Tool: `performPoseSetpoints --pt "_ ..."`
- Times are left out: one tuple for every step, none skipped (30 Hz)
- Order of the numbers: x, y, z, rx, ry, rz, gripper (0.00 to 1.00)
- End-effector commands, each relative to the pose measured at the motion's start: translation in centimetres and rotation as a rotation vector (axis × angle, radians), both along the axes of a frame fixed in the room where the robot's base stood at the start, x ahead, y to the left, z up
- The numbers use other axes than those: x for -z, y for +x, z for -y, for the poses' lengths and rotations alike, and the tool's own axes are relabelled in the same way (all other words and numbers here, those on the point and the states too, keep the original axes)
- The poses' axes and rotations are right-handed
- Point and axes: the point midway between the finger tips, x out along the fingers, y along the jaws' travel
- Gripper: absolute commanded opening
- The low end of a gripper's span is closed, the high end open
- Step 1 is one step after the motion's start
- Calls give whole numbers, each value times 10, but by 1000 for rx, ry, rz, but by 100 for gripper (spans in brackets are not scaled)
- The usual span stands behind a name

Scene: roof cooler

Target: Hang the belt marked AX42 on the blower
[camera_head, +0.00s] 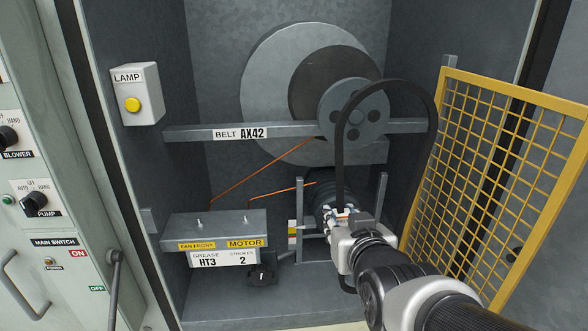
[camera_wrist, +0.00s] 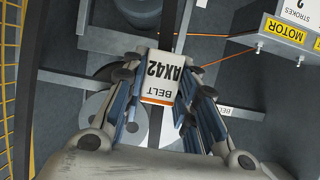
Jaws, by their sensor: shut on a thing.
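The belt (camera_head: 385,84) is a thin black loop standing up above my gripper (camera_head: 345,218). Its upper arc passes across the front of the grey blower pulley (camera_head: 352,112), which has round holes. I cannot tell whether it touches the pulley. In the wrist view my gripper (camera_wrist: 157,85) is shut on the belt at its white tag (camera_wrist: 160,72), which reads BELT AX42 upside down. A label on the grey crossbar (camera_head: 185,132) also reads BELT AX42. The motor (camera_head: 323,198) sits below the pulley, partly hidden by my gripper.
A yellow mesh guard (camera_head: 490,160) stands open on the right. A grey box (camera_head: 235,226) with grease labels and orange lines stands low left. A lamp box (camera_head: 138,95) is on the left wall, beside a switch panel (camera_head: 35,170). There is open space left of the belt.

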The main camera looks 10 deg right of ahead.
Motion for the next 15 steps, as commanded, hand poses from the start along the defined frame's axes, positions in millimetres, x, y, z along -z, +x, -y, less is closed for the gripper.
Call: performPoseSetpoints --pt "-2 5 0 0 0 -4 0" --pt "-3 8 0 0 0 -4 0" --pt "-3 11 0 0 0 -4 0" --pt "-3 14 0 0 0 -3 0" --pt "-2 16 0 0 0 -4 0" --pt "-2 19 0 0 0 -3 0" --pt "-2 21 0 0 0 -4 0" --pt "-2 23 0 0 0 -3 0" --pt "-1 26 0 0 0 -4 0" --pt "-1 28 0 0 0 -3 0" --pt "0 30 0 0 0 -4 0" --pt "0 33 0 0 0 -2 0" --pt "0 35 0 0 0 -3 0" --pt "0 37 0 0 0 -2 0" --pt "0 40 0 0 0 -3 0"
